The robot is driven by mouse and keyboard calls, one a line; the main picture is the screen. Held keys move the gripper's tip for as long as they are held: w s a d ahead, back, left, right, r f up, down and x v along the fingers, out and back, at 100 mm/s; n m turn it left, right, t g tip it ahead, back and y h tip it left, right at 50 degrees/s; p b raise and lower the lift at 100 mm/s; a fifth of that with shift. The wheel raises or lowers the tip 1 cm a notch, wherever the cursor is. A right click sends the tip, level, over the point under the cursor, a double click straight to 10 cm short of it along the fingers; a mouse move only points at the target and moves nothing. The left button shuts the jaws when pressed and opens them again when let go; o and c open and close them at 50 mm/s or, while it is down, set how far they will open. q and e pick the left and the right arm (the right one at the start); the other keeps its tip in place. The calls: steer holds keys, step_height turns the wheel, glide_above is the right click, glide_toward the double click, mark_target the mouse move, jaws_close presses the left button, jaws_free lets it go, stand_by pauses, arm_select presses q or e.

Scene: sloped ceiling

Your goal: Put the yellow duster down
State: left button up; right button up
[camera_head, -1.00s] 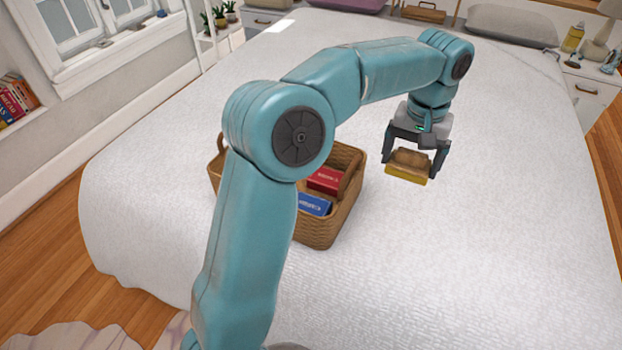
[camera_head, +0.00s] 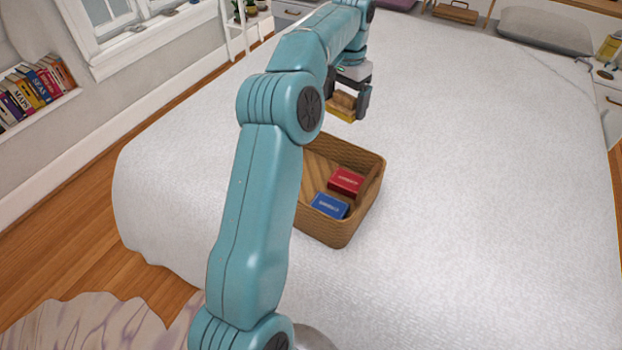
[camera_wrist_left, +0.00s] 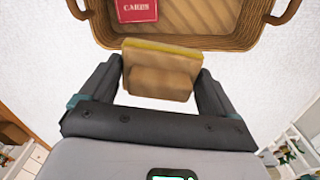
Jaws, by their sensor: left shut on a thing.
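The yellow duster (camera_head: 341,105) has a tan wooden block back and a yellow edge. My left gripper (camera_head: 350,102) is shut on it and holds it above the bed, just beyond the far side of the wicker basket. My right gripper is not in view.
The wicker basket (camera_head: 372,190) stands on the white bed (camera_head: 480,200). It holds a red box (camera_head: 346,181) and a blue box (camera_head: 330,206). The bed right of the basket is clear. A bookshelf (camera_head: 35,95) is at the left wall.

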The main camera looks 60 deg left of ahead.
arm_select(q)
steer(key=s+a+n+p, duration=0.2)
steer(key=s+a, duration=0.6)
steer(key=b, duration=0.2)
glide_toward(311, 172)
steer(key=shift+n, duration=0.3)
steer(key=a, duration=0.3)
steer(key=s+a+f, duration=0.1)
steer(key=a, duration=0.1)
step_height(311, 172, down, 5)
steer(key=shift+w+f, duration=0.1)
steer(key=shift+f, duration=0.1)
steer(key=shift+r, duration=0.1)
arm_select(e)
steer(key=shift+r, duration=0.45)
